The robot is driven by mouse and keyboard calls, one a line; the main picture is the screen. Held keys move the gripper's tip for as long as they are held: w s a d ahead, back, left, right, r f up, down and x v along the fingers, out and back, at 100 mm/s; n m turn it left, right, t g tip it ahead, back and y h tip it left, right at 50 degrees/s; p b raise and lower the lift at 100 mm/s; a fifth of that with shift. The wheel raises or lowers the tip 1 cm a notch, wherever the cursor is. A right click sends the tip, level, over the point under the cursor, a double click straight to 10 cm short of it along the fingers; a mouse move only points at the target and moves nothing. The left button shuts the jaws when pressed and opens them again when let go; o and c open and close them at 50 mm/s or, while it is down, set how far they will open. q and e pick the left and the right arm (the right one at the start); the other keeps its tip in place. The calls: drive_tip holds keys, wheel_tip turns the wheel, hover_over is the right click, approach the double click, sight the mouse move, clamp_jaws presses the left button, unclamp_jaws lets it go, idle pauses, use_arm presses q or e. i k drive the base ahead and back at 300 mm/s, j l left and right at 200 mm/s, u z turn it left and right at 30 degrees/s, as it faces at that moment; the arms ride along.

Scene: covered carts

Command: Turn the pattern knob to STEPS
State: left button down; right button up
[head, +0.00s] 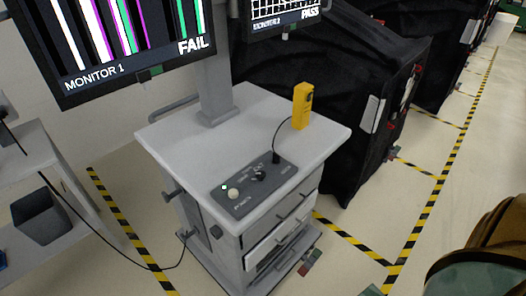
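A dark grey control box (247,204) lies on the pale grey top of a cart. A black knob (258,173) stands on its upper face, with small labels around it too small to read, so I cannot tell its setting. A pale round button (233,194) and a lit green lamp (224,187) are at the box's left end. Monitor 1 (120,45) shows vertical coloured bars and the word FAIL. Monitor 2 (285,14), partly cut off, shows a white grid and PASS. Neither of my grippers is in view.
A yellow device (302,106) stands upright on the cart top (190,140), cabled to the box. A black covered cart (345,95) stands behind. A brown object (490,245) is at lower right. The cart top's left side is clear.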

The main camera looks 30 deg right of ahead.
sight(261, 175)
drive_tip(key=z, duration=0.95)
